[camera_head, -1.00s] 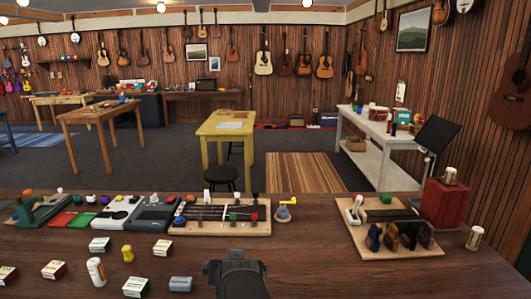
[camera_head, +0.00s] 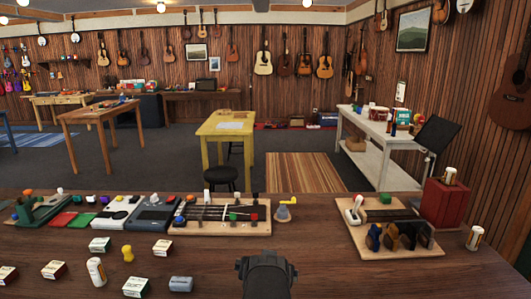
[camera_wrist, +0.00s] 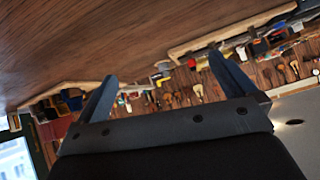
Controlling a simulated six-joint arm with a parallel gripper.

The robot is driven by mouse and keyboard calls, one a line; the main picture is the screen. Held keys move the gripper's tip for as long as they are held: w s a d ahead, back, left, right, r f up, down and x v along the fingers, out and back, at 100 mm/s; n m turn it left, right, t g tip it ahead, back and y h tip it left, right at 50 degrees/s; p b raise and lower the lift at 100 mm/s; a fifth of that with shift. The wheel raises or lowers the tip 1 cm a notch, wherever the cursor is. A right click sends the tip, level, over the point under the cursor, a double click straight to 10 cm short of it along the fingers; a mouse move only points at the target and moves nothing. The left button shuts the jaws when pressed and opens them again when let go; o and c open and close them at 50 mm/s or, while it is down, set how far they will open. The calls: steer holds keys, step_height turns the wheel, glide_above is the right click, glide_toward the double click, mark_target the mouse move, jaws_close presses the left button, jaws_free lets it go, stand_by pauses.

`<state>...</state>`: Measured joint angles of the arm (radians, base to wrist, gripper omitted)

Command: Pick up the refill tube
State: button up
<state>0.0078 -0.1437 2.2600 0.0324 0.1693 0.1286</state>
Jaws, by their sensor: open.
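Several white capped tubes with labels are in the head view, and I cannot tell which is the refill tube. One tube (camera_head: 96,271) stands on the bench at the front left. Another tube (camera_head: 475,238) stands near the right end. A third tube (camera_head: 450,175) is on top of the red box. My gripper (camera_head: 266,262) is at the front centre, apart from all three. In the wrist view my gripper (camera_wrist: 162,66) has its two fingers spread with nothing between them. That view looks tilted across the bench, and no tube shows clearly.
A wooden board with strings (camera_head: 222,229) lies behind my gripper to the left. A second board (camera_head: 420,250) with dark upright pieces is to the right, beside the red box (camera_head: 443,203). Small boxes (camera_head: 135,287) stand at front left. Bench between my gripper and the right board is clear.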

stand_by(0.4)
steer(key=c, duration=0.9)
